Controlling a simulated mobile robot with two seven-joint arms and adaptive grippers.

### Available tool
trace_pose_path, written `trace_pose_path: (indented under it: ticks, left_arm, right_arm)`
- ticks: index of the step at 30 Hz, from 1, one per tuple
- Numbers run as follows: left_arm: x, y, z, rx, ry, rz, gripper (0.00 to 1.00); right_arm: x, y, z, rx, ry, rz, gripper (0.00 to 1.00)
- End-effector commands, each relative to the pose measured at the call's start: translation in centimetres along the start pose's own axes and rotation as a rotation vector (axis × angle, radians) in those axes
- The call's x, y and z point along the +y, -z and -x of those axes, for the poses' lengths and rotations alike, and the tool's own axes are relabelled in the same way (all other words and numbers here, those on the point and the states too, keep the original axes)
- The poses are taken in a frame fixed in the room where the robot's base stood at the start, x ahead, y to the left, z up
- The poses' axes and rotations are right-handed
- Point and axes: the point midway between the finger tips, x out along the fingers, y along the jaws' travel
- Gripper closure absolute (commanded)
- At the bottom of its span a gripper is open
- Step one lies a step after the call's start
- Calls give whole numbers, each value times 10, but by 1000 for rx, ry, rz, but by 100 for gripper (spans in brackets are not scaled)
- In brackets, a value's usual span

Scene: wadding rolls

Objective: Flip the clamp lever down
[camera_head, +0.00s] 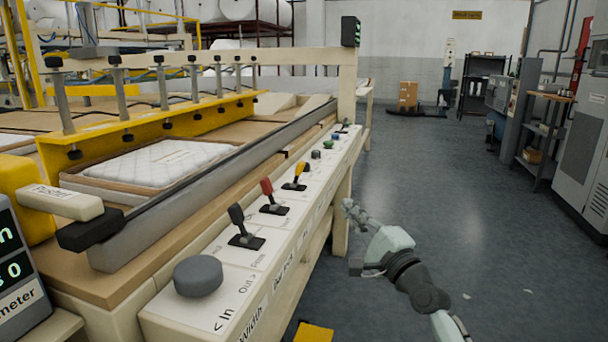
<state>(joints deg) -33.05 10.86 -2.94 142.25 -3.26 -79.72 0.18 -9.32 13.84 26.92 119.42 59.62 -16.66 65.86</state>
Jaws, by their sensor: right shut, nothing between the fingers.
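Three levers stand in a row on the cream control panel (215,262). The nearest lever has a black handle (236,214), the middle one a red handle (267,187), and the farthest a yellow-and-black handle (301,169). All three handles stick up from black bases. The small labels beside them are too small to read, so I cannot tell which is the clamp lever. My right gripper (348,206) is shut and empty, to the right of the panel and apart from the levers. My left gripper is out of view.
A grey knob (198,276) sits at the panel's near end, and small buttons (316,154) lie beyond the levers. A white quilted pad (160,162) lies on the machine bed behind a grey rail (200,190). The grey floor (440,180) on the right is mostly clear.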

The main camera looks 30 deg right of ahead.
Motion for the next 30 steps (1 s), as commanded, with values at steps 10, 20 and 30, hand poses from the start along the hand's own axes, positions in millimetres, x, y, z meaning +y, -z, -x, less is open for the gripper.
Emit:
trace_pose_path:
  ticks: [10,20,30]
  left_arm:
    - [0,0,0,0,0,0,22]
    - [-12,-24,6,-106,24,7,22]
    - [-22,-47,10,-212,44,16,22]
  right_arm:
    - [-2,1,0,1,6,-8,100]
    - [-4,0,-38,1,9,-8,100]
    - [-4,-4,-107,0,6,-9,100]
